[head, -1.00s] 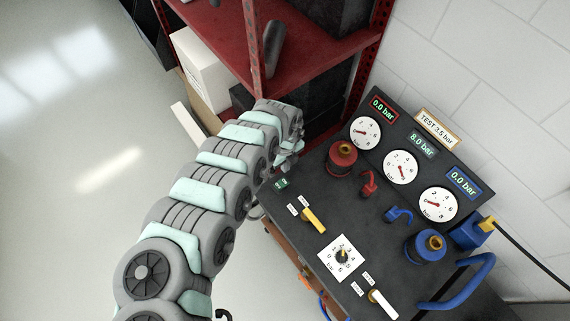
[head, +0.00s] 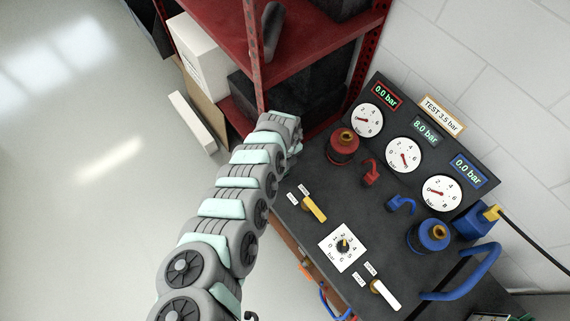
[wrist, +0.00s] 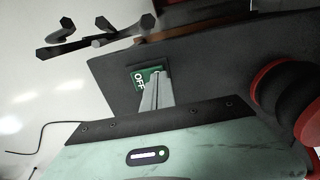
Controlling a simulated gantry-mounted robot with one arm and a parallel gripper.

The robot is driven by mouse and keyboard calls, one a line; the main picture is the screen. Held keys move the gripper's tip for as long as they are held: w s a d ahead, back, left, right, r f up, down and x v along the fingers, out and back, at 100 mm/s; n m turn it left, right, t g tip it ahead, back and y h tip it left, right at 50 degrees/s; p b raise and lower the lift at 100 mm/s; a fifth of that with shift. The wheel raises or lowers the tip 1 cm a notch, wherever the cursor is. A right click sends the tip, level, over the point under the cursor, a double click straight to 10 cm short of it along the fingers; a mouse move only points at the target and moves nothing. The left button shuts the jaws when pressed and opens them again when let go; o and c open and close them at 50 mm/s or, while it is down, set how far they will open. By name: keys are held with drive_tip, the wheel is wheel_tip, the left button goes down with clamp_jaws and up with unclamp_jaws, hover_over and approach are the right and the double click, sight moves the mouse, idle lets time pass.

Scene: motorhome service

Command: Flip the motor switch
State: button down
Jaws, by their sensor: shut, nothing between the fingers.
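The motor switch (wrist: 140,76), a small green plate with OFF lettering, sits near the edge of the dark test bench (wrist: 205,60) in the wrist view. My gripper (wrist: 156,78) is shut and empty. Its fingertips overlap the right part of the plate in the wrist view and cover the rest of its marking. I cannot tell whether they touch it. In the head view my gripper (head: 297,146) is at the bench's far left corner, mostly behind my wrist, and the switch is hidden there.
Red (head: 342,147) and blue (head: 428,238) fittings, a yellow lever (head: 314,209), a pressure dial (head: 343,247) and a white lever (head: 385,294) stand on the bench. Gauges line its back panel. A red shelf (head: 300,50) stands close behind my gripper.

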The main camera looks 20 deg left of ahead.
drive_tip(key=shift+a+f+b, duration=0.2)
drive_tip(key=shift+f+b, duration=0.1)
drive_tip(key=shift+b, duration=0.35)
drive_tip(key=shift+d+r, duration=0.15)
drive_tip(key=shift+d, duration=0.05)
drive_tip(key=shift+a+p, duration=0.1)
drive_tip(key=shift+p, duration=0.25)
drive_tip(key=shift+s+a+r+p, duration=0.15)
drive_tip(key=shift+s+r+p, duration=0.05)
drive_tip(key=shift+s+p, duration=0.2)
drive_tip(key=shift+s+a+r+p, duration=0.15)
drive_tip(key=shift+s+p, duration=0.15)
drive_tip(key=shift+p, duration=0.2)
